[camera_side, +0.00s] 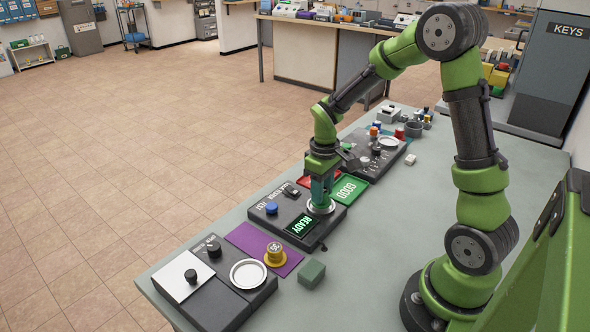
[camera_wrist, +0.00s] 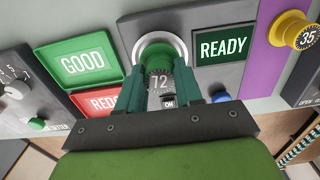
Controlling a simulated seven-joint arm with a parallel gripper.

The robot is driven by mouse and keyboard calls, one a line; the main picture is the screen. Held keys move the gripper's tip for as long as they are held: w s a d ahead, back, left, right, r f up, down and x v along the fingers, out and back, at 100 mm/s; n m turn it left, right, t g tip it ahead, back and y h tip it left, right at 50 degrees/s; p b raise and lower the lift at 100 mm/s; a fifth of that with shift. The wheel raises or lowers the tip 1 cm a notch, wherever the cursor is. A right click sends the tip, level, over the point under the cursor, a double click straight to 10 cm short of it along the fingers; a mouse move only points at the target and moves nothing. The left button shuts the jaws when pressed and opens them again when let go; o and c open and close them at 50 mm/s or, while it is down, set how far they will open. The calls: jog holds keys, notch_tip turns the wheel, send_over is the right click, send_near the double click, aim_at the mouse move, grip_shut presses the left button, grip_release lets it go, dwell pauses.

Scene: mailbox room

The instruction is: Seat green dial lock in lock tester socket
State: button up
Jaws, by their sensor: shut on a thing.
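The green dial lock (camera_wrist: 157,53) has a dark dial marked 72 and sits between the teal fingers of my gripper (camera_wrist: 162,78). My gripper (camera_side: 321,197) points down over the lock tester (camera_side: 271,221), a dark box with a READY screen (camera_side: 301,225). The silver socket ring (camera_wrist: 181,43) encircles the lock's green body in the wrist view, and the ring also shows under my fingers in the side view (camera_side: 322,210). My fingers hide most of the lock from the side. I cannot tell how deep the lock sits.
A green GOOD tray (camera_wrist: 83,64) and a red REDO tray (camera_wrist: 105,101) lie beside the tester. A yellow dial lock (camera_side: 275,256) stands on a purple mat (camera_side: 246,238). A green block (camera_side: 312,274) lies near it. Another dark station (camera_side: 223,297) stands at the front.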

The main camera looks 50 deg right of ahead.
jog(key=shift+f, duration=0.2)
jog(key=shift+f, duration=0.45)
jog(key=o, duration=1.4)
jog(key=shift+c, duration=0.2)
jog(key=shift+r, duration=2.95)
